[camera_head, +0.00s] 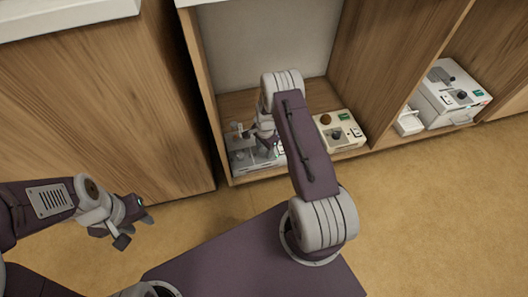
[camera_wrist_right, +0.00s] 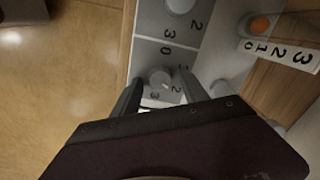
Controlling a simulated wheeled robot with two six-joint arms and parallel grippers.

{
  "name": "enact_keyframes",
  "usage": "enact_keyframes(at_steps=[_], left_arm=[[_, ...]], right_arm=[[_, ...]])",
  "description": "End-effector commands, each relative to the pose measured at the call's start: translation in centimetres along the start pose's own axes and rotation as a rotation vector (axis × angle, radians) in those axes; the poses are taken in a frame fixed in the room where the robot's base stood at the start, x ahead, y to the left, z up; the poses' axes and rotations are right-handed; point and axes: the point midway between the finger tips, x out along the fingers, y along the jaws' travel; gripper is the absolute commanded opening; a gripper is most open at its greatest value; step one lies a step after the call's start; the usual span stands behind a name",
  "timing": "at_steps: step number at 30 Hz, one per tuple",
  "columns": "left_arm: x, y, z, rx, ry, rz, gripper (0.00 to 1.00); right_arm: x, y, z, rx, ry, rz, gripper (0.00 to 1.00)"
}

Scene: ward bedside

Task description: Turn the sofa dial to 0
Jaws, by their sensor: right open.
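A grey panel (camera_wrist_right: 168,60) with dials lies low in the open cabinet bay; in the head view its pale box (camera_head: 240,160) is partly covered by my right arm. In the wrist view, a small round grey dial (camera_wrist_right: 160,77) sits between the fingers of my right gripper (camera_wrist_right: 158,88), with printed digits beside it. The fingers are apart, and I cannot tell whether they touch the dial. Another grey dial (camera_wrist_right: 180,4) is cut off at the top edge. I cannot read which dial is the sofa one. My left gripper (camera_head: 135,230) hangs empty and open over the floor.
A cream box (camera_head: 340,131) with a brown knob and dark dial stands right of my right arm. An orange knob (camera_wrist_right: 260,25) and a numbered strip show in the wrist view. A white device (camera_head: 448,94) stands in the right bay. Wooden partitions separate the bays.

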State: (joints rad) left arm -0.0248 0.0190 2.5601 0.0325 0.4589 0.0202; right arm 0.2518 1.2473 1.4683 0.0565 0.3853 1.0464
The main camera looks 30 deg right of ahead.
Motion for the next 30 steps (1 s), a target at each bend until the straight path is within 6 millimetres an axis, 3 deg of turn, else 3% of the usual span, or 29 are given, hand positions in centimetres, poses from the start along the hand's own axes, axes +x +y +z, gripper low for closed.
enact_keyframes(at_steps=[6, 12, 22, 30], left_arm=[[-0.1, 0.0, 0.0, 0.0, 0.0, 0.0, 0.36], [-0.1, 0.0, 0.0, 0.0, 0.0, 0.0, 0.36], [-0.4, 0.0, -0.1, 0.0, 0.0, 0.0, 0.36], [-1.5, 0.0, -0.2, 0.0, 0.0, 0.0, 0.36]], right_arm=[[0.0, 0.0, 0.0, 0.0, 0.0, 0.0, 0.52], [-0.1, 0.0, 0.0, 0.0, 0.0, 0.0, 0.0], [-0.1, 0.0, 0.0, -0.042, -0.002, 0.0, 0.0], [-0.3, -0.1, 0.0, -0.218, -0.011, 0.0, 0.0]])
